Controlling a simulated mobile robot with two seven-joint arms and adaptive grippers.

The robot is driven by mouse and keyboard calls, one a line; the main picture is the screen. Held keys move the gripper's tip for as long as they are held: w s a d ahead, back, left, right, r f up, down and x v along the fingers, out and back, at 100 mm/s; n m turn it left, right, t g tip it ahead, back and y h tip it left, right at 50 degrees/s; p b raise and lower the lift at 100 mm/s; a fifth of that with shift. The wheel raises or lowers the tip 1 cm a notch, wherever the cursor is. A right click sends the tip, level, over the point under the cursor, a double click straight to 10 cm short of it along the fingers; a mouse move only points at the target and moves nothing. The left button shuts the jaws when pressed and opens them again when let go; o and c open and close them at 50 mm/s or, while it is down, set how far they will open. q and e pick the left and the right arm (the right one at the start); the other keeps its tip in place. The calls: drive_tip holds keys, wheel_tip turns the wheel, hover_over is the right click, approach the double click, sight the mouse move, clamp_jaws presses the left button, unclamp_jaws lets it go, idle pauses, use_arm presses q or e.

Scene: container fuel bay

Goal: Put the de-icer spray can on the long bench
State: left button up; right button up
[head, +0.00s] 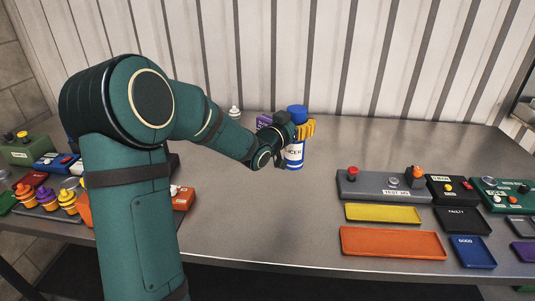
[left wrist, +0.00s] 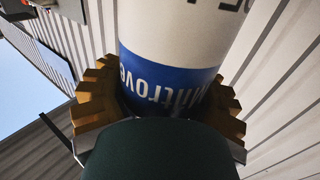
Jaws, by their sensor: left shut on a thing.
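The de-icer spray can (head: 295,154) is white and blue with a blue cap and part of its label showing. It stands upright over the rear middle of the long grey bench (head: 250,205). My left gripper (head: 305,130) is shut on the can, its yellow fingers around the upper body. In the left wrist view the can (left wrist: 180,50) fills the middle, between the yellow toothed fingers of the gripper (left wrist: 160,105). I cannot tell whether the can's base touches the bench. My right gripper is not in view.
A purple box (head: 264,121) and a small white bottle (head: 234,113) stand behind my left arm. At the right are a grey test rig (head: 384,187), a yellow tray (head: 383,213), an orange tray (head: 393,243) and a blue tray (head: 473,252). The bench front middle is clear.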

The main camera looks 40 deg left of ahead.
sight(297, 152)
use_arm(q)
wheel_tip(297, 152, down, 5)
drive_tip(key=shift+b, duration=0.5)
drive_tip(key=shift+f+b, duration=0.4)
drive_tip(key=shift+f, duration=2.05)
drive_tip(key=shift+r, duration=0.1)
drive_tip(key=o, duration=0.9)
drive_tip(key=shift+f, duration=0.25)
drive_tip(key=shift+c, duration=0.2)
drive_tip(key=o, duration=0.6)
drive_tip(key=shift+r, duration=0.1)
